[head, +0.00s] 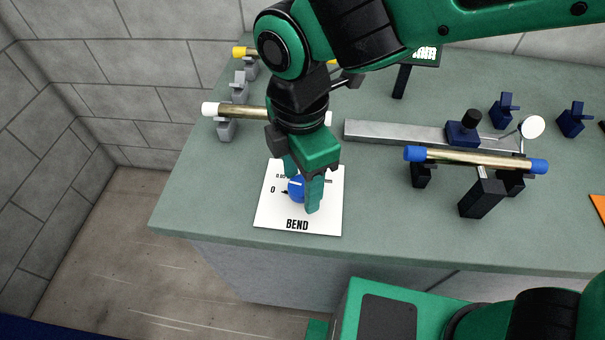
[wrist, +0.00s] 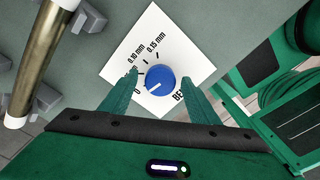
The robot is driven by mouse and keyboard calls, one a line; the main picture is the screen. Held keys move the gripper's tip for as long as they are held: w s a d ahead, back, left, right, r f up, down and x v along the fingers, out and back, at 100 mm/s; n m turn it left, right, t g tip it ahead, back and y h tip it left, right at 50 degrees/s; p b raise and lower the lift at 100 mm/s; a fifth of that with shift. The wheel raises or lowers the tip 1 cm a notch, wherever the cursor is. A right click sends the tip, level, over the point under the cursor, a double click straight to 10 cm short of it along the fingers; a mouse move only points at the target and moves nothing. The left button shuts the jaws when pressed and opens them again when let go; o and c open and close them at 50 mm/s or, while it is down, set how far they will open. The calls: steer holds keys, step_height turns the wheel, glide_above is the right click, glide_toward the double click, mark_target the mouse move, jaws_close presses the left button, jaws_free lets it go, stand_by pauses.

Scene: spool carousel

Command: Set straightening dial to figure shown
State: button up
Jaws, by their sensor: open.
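The blue straightening dial (head: 296,189) sits on a white card marked BEND (head: 268,217) near the table's front left. In the wrist view the dial (wrist: 163,73) carries a white pointer line, aimed to the lower left, toward the 0 side. The card (wrist: 178,38) shows 0, 0.10 mm and 0.15 mm around the dial; any label between 0 and 0.10 mm is unclear. My gripper (head: 301,194) is open above the card, one finger on each side of the dial. Whether the fingers touch it cannot be told. A dark sign (head: 427,55) with white characters is partly hidden and unreadable.
A brass rod with white ends (head: 245,111) rests on grey supports behind the card. A blue-ended rod (head: 475,159) lies on dark supports to the right, by a gauge with a round white face (head: 532,127).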

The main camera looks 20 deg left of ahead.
steer(key=c, duration=1)
steer(key=shift+m, duration=0.3)
steer(key=m, duration=0.4)
steer(key=shift+w, duration=0.1)
steer(key=m, duration=0.5)
steer(key=shift+w+a+r+m, duration=0.1)
steer(key=shift+m, duration=0.3)
steer(key=m, duration=0.6)
steer(key=shift+w, duration=0.15)
steer(key=m, duration=0.4)
steer(key=shift+m, duration=1.9)
